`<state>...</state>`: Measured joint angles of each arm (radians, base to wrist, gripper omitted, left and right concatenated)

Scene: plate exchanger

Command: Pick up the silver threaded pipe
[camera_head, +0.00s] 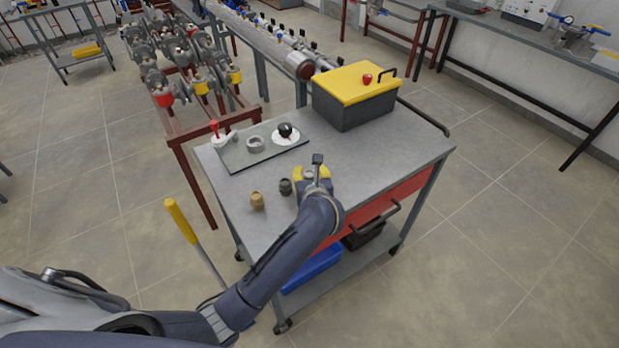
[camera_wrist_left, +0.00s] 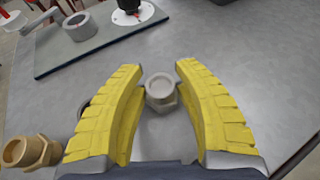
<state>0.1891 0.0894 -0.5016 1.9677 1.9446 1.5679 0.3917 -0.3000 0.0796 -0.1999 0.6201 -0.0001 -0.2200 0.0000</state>
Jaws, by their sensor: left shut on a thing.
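The silver threaded pipe (camera_wrist_left: 160,92), a short fitting with a round open top and a hex-like collar, stands upright between the yellow ribbed fingers of my left gripper (camera_wrist_left: 158,72). The fingers are shut on it from both sides. In the head view my left gripper (camera_head: 311,172) is low over the cart top, and its fingers mostly hide the pipe. Whether the pipe touches the cart top I cannot tell. My right gripper is not in view.
A brass fitting (camera_head: 257,201) and a dark fitting (camera_head: 285,187) stand left of my left gripper on the grey cart (camera_head: 385,158). A dark plate (camera_head: 237,160) holding several parts lies behind. A yellow-lidded box (camera_head: 352,108) stands at the back right. The cart's right side is clear.

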